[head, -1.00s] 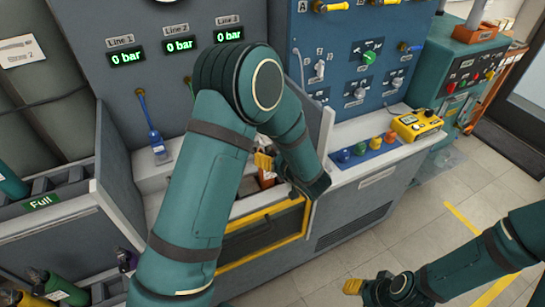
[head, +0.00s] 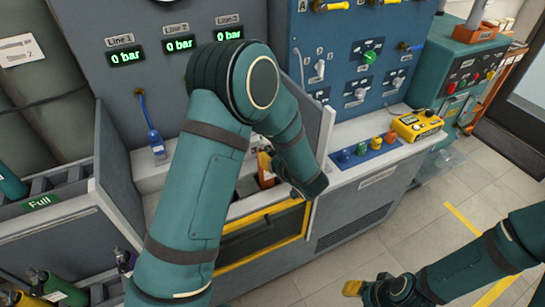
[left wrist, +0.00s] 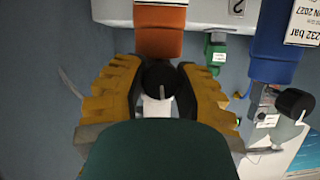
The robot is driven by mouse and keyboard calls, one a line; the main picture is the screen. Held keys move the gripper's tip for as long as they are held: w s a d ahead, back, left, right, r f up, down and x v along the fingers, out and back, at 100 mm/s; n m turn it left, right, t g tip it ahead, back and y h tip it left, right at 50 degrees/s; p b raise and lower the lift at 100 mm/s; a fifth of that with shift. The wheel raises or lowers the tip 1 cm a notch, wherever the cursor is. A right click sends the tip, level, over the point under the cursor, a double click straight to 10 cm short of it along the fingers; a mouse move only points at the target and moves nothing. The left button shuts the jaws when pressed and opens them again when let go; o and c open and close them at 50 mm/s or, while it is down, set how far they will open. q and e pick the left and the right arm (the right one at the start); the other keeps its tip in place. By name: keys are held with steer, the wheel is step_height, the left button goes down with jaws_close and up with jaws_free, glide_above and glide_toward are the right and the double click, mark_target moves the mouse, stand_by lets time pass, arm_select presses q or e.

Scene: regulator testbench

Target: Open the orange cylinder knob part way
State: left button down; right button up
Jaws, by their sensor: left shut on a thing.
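The orange cylinder (left wrist: 160,32) shows at the top middle of the left wrist view, with its black knob (left wrist: 159,78) just below it. My left gripper (left wrist: 158,68) has a yellow-padded finger on each side of the knob and is shut on it. In the head view my left gripper (head: 266,166) is down inside the bench bay, and my left arm hides most of the cylinder. My right gripper (head: 354,288) is low in the head view, away from the bench; whether it is open or shut does not show clearly.
A blue cylinder (left wrist: 278,50) with its own black knob (left wrist: 296,104) stands close beside the orange one. A green fitting (left wrist: 215,50) hangs nearby. The grey bay wall (head: 318,150) stands right of my left gripper. Floor (head: 390,240) in front is clear.

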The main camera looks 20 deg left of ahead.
arm_select(q)
steer(key=shift+f+n+t+h+b, duration=0.15)
steer(key=shift+n+t+h+b, duration=0.2)
steer(key=shift+n+b, duration=0.5)
steer(key=n+t+h+b, duration=0.1)
steer(key=n+b, duration=0.1)
steer(key=b, duration=0.1)
steer(key=shift+n+t+b, duration=0.25)
steer(key=shift+t+b, duration=0.1)
steer(key=shift+b, duration=0.15)
steer(key=c, duration=0.6)
jaws_free()
steer(key=shift+s, duration=0.1)
